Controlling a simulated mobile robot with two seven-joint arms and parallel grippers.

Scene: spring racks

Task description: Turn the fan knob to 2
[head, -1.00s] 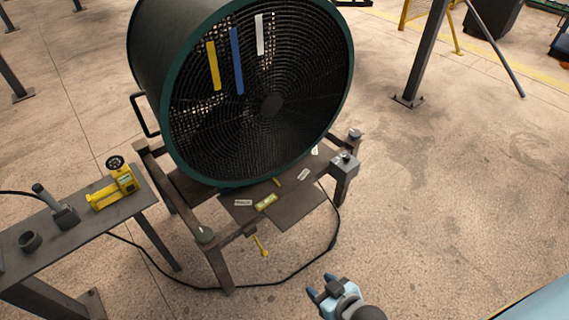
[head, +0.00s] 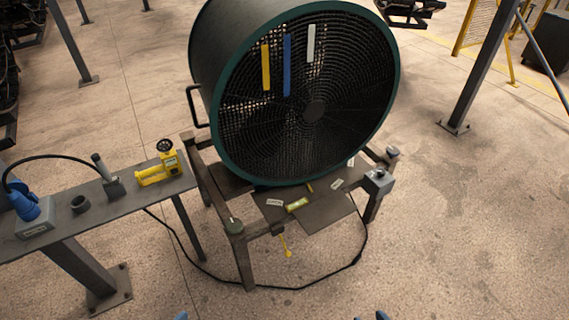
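The large round fan (head: 300,95) has a dark grille and a green rim and stands on a low metal frame. A small grey control box (head: 379,185) sits on the right front corner of the frame. A small dark knob (head: 379,174) shows on its top; its setting is too small to read. Two blue tips of my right gripper (head: 369,317) show apart at the bottom edge, below and well clear of the box. A blue tip at the bottom left seems to be my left gripper (head: 181,316); its opening is cut off.
A black cable (head: 300,288) runs along the floor under the fan frame. The floor at right is clear up to a metal post (head: 480,70).

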